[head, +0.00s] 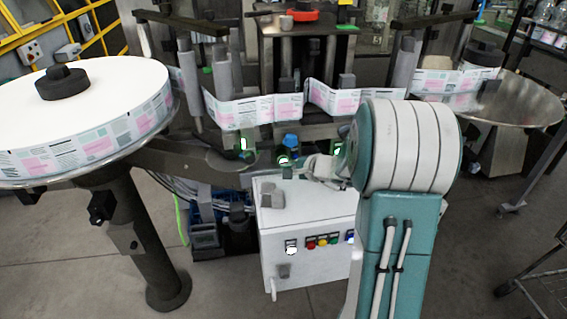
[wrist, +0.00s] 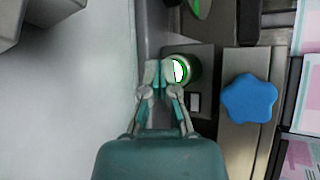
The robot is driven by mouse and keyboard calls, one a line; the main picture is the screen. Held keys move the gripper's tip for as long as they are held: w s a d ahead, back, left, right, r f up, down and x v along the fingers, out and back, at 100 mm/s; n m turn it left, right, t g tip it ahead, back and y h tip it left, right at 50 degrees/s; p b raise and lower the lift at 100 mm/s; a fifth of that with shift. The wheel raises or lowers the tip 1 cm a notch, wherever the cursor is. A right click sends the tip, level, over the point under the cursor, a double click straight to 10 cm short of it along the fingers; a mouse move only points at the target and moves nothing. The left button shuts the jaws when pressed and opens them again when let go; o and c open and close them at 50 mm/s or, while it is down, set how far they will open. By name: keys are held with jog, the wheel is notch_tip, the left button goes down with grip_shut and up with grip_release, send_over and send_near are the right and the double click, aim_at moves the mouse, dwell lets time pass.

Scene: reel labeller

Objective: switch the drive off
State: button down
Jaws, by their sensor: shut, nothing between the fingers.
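A round switch with a bright white face and a green ring (wrist: 181,70) sits on a dark plate in the wrist view. It also shows in the head view (head: 283,160), just below a blue star knob (head: 291,141). I cannot read its position. My gripper (wrist: 160,76) is shut and empty, with its fingertips at the left side of the switch in the wrist view. They overlap its edge there; I cannot tell whether they touch it. In the head view my gripper (head: 311,166) is right of the switch, partly hidden by my arm.
The blue star knob (wrist: 249,100) stands close right of the switch. A white cabinet (head: 290,238) with coloured buttons stands below, with a grey block (head: 270,194) on top. A large label reel (head: 110,95) lies at left. A printed web (head: 240,112) runs behind.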

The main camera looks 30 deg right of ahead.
aim_at(272, 195)
jog(key=shift+w, duration=0.15)
dwell(0.5)
jog(key=shift+s+a, duration=0.2)
jog(key=shift+s, duration=0.65)
jog(key=shift+s+a, duration=0.25)
jog(key=shift+s, duration=0.55)
jog(key=shift+s+a, duration=0.2)
jog(key=shift+s, duration=0.6)
jog(key=shift+s+a, duration=0.25)
jog(key=shift+s, duration=0.55)
